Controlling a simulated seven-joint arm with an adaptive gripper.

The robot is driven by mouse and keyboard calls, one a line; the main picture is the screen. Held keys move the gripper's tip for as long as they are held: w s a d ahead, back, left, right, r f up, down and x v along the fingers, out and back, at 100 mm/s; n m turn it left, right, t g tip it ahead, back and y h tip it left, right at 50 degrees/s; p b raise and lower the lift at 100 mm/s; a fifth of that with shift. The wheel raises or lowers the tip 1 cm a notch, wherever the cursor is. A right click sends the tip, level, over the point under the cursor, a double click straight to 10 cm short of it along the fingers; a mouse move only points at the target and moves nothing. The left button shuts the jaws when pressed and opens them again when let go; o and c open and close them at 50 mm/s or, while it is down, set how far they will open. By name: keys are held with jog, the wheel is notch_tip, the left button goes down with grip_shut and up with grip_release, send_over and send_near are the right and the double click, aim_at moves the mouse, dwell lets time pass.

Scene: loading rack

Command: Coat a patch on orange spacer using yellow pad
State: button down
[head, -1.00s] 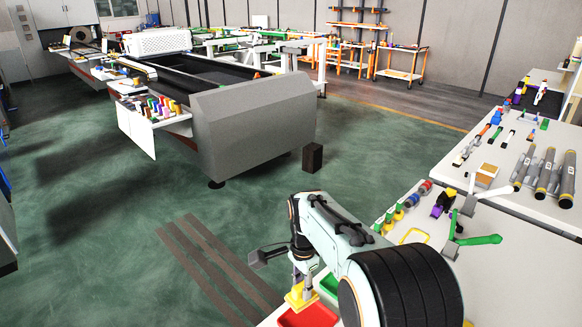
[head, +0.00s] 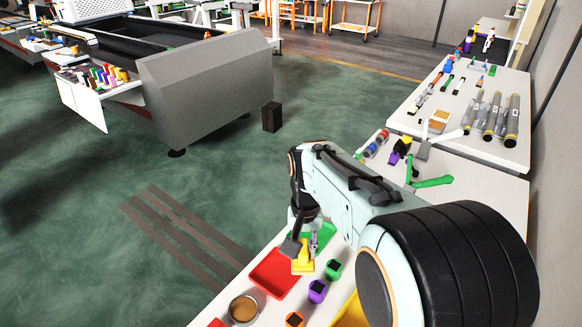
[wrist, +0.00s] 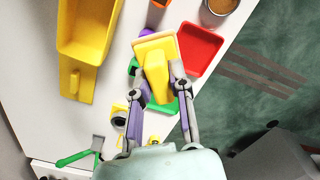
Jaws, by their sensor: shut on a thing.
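The yellow pad (head: 303,262) has a wide flat base and a narrower raised grip. My gripper (head: 303,238) is shut on that grip. In the wrist view, my gripper (wrist: 162,85) has one finger on each side of the yellow pad (wrist: 155,62). The pad is beside the red tray (head: 275,274) and the green tray (head: 318,238); I cannot tell its height above the table. The orange spacer (head: 294,320) stands at the bottom edge of the head view, partly cut off, apart from the pad. Its dark top shows.
A purple spacer (head: 317,291) and a green one (head: 333,268) stand near the orange one. A can with brown contents (head: 243,310) stands by the red tray. A yellow bin (wrist: 88,40) lies left in the wrist view. Tools lie farther along the bench.

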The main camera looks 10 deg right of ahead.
jog(key=shift+n, duration=0.4)
jog(key=shift+s+a+f, duration=0.6)
jog(key=shift+s+f, duration=0.3)
jog(key=shift+f, duration=1.65)
jog(key=shift+s+a+f, duration=0.6)
jog(key=shift+s+f, duration=0.3)
jog(key=shift+f, duration=1.65)
jog(key=shift+s+a+f, duration=0.6)
jog(key=shift+s+f, duration=0.3)
jog(key=shift+f, duration=1.65)
jog(key=shift+d+f, duration=0.1)
jog(key=shift+f, duration=0.15)
jog(key=shift+w+d+r, duration=0.25)
jog(key=shift+w+d, duration=0.3)
jog(key=shift+d, duration=0.05)
jog(key=shift+w+d+r, duration=0.25)
jog(key=shift+w+d, duration=0.25)
jog(key=shift+d, duration=0.1)
jog(key=shift+w+d, duration=0.25)
jog(key=shift+d, duration=0.05)
jog(key=shift+s+a, duration=1.25)
jog(key=shift+a, duration=0.25)
jog(key=shift+a+r, duration=0.1)
jog(key=shift+r, duration=0.15)
jog(key=shift+f, duration=0.1)
notch_tip(320, 180, up, 6)
